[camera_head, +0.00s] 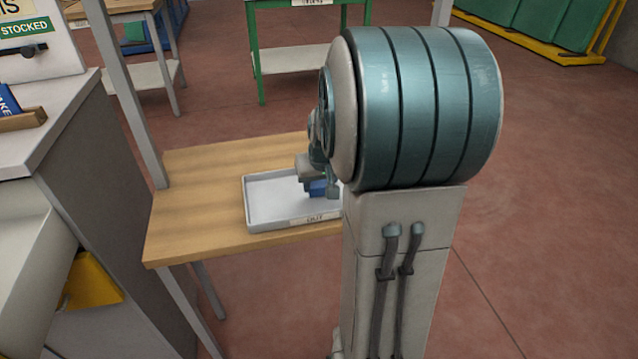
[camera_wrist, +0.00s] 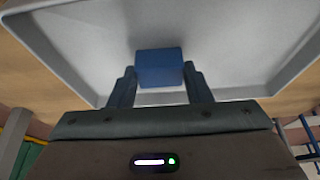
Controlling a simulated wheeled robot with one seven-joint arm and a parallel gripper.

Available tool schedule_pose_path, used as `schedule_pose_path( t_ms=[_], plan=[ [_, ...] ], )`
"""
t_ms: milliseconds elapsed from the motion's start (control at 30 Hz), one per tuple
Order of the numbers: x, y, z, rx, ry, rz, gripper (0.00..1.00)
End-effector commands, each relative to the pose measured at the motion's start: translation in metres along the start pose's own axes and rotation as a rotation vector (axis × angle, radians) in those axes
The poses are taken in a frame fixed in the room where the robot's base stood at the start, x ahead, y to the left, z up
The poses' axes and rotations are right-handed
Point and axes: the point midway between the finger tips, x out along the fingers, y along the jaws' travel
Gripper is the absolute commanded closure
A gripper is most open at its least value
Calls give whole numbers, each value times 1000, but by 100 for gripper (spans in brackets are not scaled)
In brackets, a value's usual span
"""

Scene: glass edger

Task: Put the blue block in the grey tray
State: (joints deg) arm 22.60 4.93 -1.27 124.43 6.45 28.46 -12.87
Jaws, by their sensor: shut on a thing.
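The blue block (camera_wrist: 159,66) is between the two fingers of my gripper (camera_wrist: 160,84) in the wrist view, and the fingers are shut on it. In the head view the blue block (camera_head: 318,188) shows as a small patch below my gripper (camera_head: 322,191), over the right part of the grey tray (camera_head: 262,212). The grey tray (camera_wrist: 75,45) fills most of the wrist view behind the block. I cannot tell whether the block touches the tray floor. My arm hides the tray's right end in the head view.
The tray stands on a wooden table (camera_head: 185,200) and has a label reading OUT on its front wall. A grey machine (camera_head: 110,200) stands to the left, with a post (camera_head: 130,90) at the table's left edge. A green-framed table (camera_head: 300,60) is further back.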

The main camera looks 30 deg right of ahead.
Motion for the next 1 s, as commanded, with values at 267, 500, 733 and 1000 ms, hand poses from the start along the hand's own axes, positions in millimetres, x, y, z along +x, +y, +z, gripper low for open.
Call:
schedule_pose_path(
  t_ms=[267,500,733,1000],
  plan=[
    [2,0,1,0,1,0,77],
    [2,0,1,0,0,0,34],
    [1,0,1,0,0,0,34],
    [-38,0,-2,0,5,1,34]
  ],
)
